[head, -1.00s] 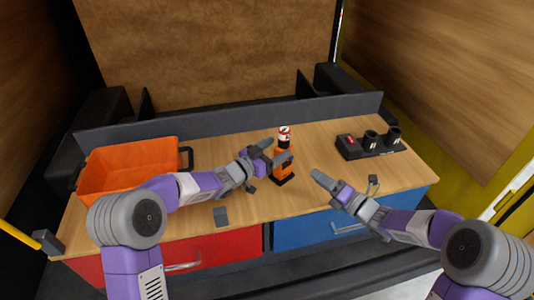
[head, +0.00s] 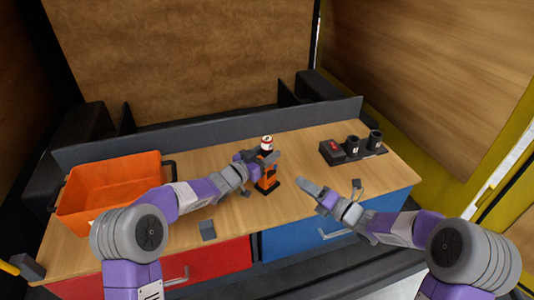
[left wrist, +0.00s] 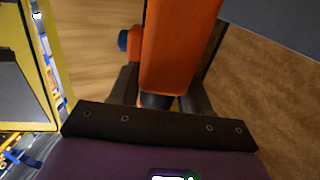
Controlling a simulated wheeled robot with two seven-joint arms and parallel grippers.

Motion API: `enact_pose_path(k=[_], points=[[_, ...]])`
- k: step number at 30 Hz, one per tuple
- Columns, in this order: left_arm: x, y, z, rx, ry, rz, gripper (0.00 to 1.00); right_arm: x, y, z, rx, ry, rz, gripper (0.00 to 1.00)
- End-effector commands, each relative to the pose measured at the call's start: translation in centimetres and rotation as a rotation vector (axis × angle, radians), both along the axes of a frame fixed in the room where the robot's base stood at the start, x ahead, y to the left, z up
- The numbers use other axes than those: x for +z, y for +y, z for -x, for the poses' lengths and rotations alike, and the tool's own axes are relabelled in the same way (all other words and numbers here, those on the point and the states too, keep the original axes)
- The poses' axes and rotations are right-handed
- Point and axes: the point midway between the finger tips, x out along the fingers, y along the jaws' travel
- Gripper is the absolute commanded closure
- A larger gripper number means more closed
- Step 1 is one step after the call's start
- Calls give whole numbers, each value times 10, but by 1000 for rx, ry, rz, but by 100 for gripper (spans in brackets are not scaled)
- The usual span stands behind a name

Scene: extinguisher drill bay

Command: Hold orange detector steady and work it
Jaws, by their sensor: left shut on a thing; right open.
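The orange detector (head: 267,182) stands upright on the wooden worktop, with a dark foot and a dark upper part. A red and white can-like piece (head: 267,143) shows at its top. My left gripper (head: 264,160) is shut on the detector from the left. In the left wrist view the orange body (left wrist: 178,45) rises between the dark fingers, and a blue knob (left wrist: 123,41) sticks out at its side. My right gripper (head: 331,191) is open and empty, to the right of the detector above the front of the worktop, apart from it.
An orange bin (head: 112,188) stands at the left of the worktop (head: 225,218). A black holder with dark cups (head: 353,149) and a red spot is at the back right. A small grey block (head: 207,230) lies near the front edge. Red and blue drawers are below.

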Motion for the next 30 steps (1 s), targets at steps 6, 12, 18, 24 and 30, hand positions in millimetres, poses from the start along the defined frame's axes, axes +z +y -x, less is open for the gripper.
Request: enact_pose_path(k=[6,12,18,24,30], points=[[0,0,0,0,-1,-1,42,0,0,0,0,0,0,57],[0,0,0,0,-1,-1,23,0,0,0,0,0,0,57],[0,1,0,0,-1,-1,23,0,0,0,0,0,0,57],[0,14,12,3,1,-1,23,0,0,0,0,0,0,57],[1,35,36,2,0,0,23,0,0,0,0,0,0,57]])
